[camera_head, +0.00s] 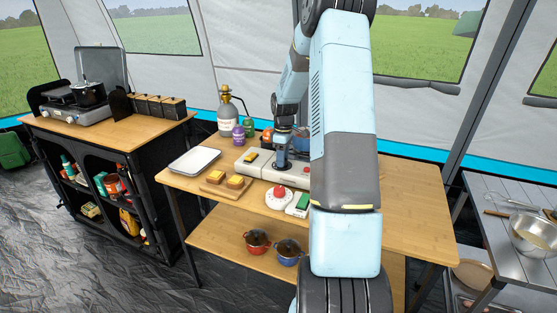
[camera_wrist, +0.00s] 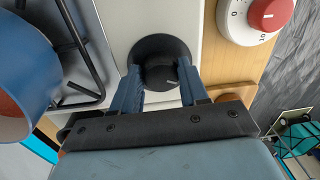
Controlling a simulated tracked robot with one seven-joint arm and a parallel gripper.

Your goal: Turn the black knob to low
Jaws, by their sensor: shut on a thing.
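The black knob (camera_wrist: 160,73) sits on a round dark base on the white front panel of the stove (camera_wrist: 133,20). A pale pointer mark shows on the knob's face, towards its right side. My gripper (camera_wrist: 161,84) has its two blue fingers on either side of the knob, shut on it. In the head view the stove (camera_head: 250,169) stands on the wooden table, and my gripper (camera_head: 281,160) reaches down to it. The knob is hidden there behind my gripper. I cannot read any low marking.
A blue pot (camera_wrist: 22,75) on a black burner grate is close to the left of my gripper. A white timer with a red dial (camera_head: 278,194) stands in front of the stove. A cutting board (camera_head: 213,187) with yellow food and a white tray (camera_head: 195,160) lie to the left.

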